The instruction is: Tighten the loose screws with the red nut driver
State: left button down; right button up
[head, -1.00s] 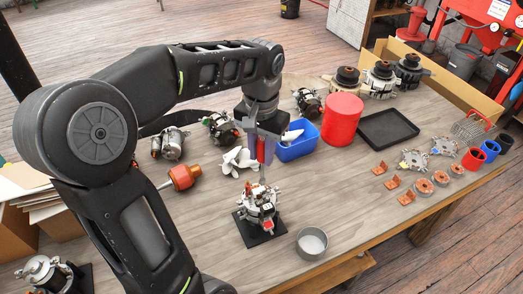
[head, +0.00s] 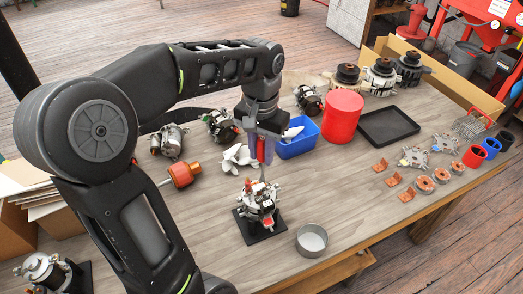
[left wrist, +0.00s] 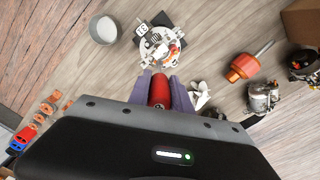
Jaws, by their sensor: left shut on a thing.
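My left gripper (head: 261,150) is shut on the red nut driver (head: 261,151), which points down. In the left wrist view the red handle (left wrist: 160,90) sits between the purple fingers. Below it is an alternator (head: 257,203) with a silver top and copper and red parts, on a black square stand (head: 256,232). The driver's thin shaft reaches down to the alternator's top; I cannot tell whether its tip touches a screw. The single screws are too small to make out. The alternator also shows in the left wrist view (left wrist: 160,47). My right gripper is out of view.
A grey metal cup (head: 311,241) stands right of the stand. Behind are a blue bin (head: 297,148), a red cylinder (head: 343,116) and a black tray (head: 389,127).

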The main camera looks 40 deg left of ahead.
pick_arm(q)
jog(key=m, duration=0.3)
jog(key=shift+m+p, duration=0.4)
jog(key=m, duration=0.3)
jog(key=shift+w+a+r+m+p, duration=0.1)
jog(key=shift+m+p, duration=0.2)
jog(key=m, duration=0.3)
jog(key=shift+m, duration=0.3)
jog(key=m+p, duration=0.1)
jog(key=m, duration=0.4)
jog(key=shift+a, duration=0.1)
jog(key=shift+w+m, duration=0.1)
jog(key=shift+m, duration=0.9)
jog(key=m+p, duration=0.1)
jog(key=m, duration=0.2)
jog(key=shift+m, duration=0.4)
jog(key=m, duration=0.3)
jog(key=shift+w, duration=0.15)
